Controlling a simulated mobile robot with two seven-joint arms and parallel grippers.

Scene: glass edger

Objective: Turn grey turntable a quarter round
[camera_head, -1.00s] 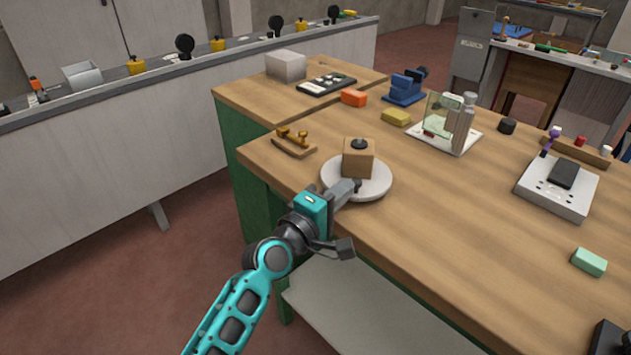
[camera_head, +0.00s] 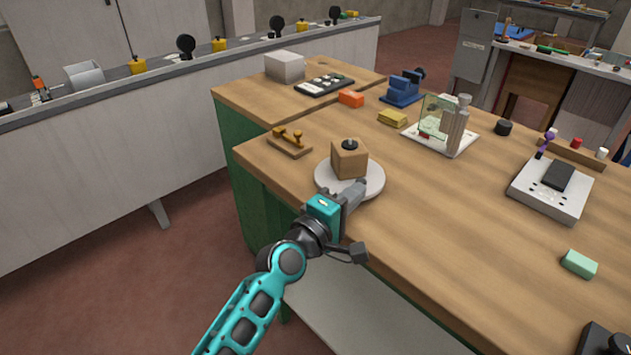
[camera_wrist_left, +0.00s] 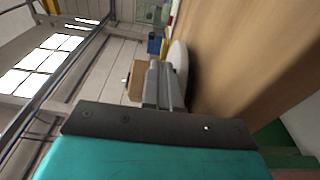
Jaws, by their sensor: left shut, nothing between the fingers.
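The grey turntable (camera_head: 371,187) is a pale round disc on the wooden bench near its left front edge. A wooden block (camera_head: 349,161) with a dark knob on top stands upright on it. My left gripper (camera_head: 358,190) is shut and empty, its fingers at the near right part of the disc, in front of the block. In the left wrist view the gripper fingers (camera_wrist_left: 163,82) lie beside the block (camera_wrist_left: 136,82) and the disc edge (camera_wrist_left: 180,62). Whether the fingers touch the block or the disc, I cannot tell. My right gripper is not seen.
A wooden rack with brass pieces (camera_head: 289,142) lies left of the turntable. Behind are a yellow block (camera_head: 392,118), an orange block (camera_head: 351,99) and a glass piece on a white base (camera_head: 455,140). The bench right of the turntable (camera_head: 440,210) is clear.

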